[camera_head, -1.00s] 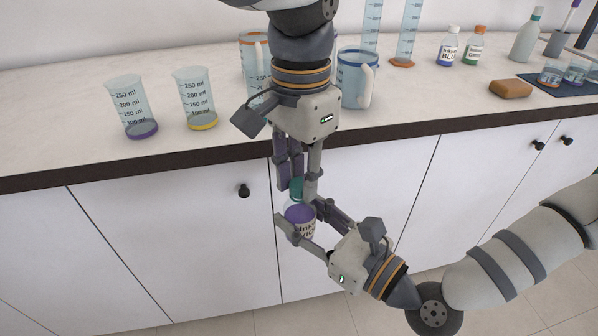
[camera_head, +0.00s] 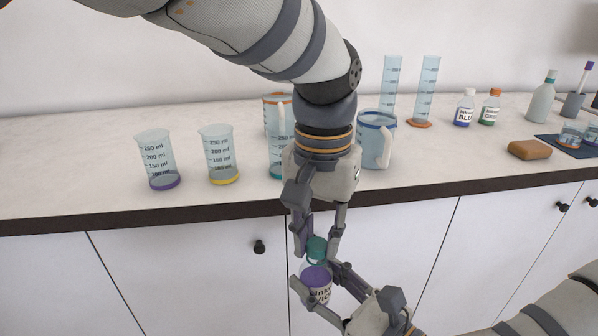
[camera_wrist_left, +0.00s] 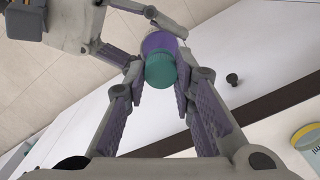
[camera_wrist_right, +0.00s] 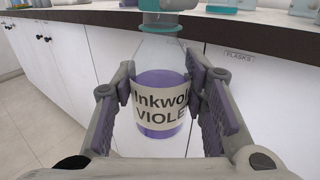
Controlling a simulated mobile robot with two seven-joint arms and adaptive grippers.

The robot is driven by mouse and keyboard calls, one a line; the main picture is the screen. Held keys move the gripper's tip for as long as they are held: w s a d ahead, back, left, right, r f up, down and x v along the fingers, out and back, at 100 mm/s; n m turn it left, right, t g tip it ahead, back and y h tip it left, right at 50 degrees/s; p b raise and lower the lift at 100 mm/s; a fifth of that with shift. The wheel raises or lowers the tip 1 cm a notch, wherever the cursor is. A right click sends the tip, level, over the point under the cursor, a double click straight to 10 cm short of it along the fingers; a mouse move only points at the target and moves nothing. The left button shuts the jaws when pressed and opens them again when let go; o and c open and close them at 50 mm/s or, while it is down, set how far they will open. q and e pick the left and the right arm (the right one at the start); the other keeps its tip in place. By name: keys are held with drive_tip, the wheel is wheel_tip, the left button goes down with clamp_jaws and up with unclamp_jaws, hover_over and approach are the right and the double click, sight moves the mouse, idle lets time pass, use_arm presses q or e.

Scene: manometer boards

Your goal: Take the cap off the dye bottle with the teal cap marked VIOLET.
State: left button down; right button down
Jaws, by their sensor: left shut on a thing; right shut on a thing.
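The dye bottle (camera_head: 318,286) is clear with violet dye; its label reads Inkwo… VIOLE in the right wrist view (camera_wrist_right: 160,110). It is held in front of the counter, below the countertop edge. My right gripper (camera_head: 314,276) is shut on the bottle's body from both sides. The teal cap (camera_head: 316,246) sits at the bottle's neck and also shows in the left wrist view (camera_wrist_left: 160,69). My left gripper (camera_head: 316,252) points down from above and is shut on the cap. I cannot tell whether the cap is loosened.
The counter (camera_head: 80,190) holds a purple-based beaker (camera_head: 157,160), a yellow-based beaker (camera_head: 219,155), an orange-rimmed jug (camera_head: 278,115), a blue-rimmed jug (camera_head: 372,140) and tall cylinders (camera_head: 426,90). Further right are small bottles (camera_head: 465,108) and a brown block (camera_head: 530,150). White cabinets stand behind my grippers.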

use_arm(q)
drive_tip(key=shift+r, duration=0.95)
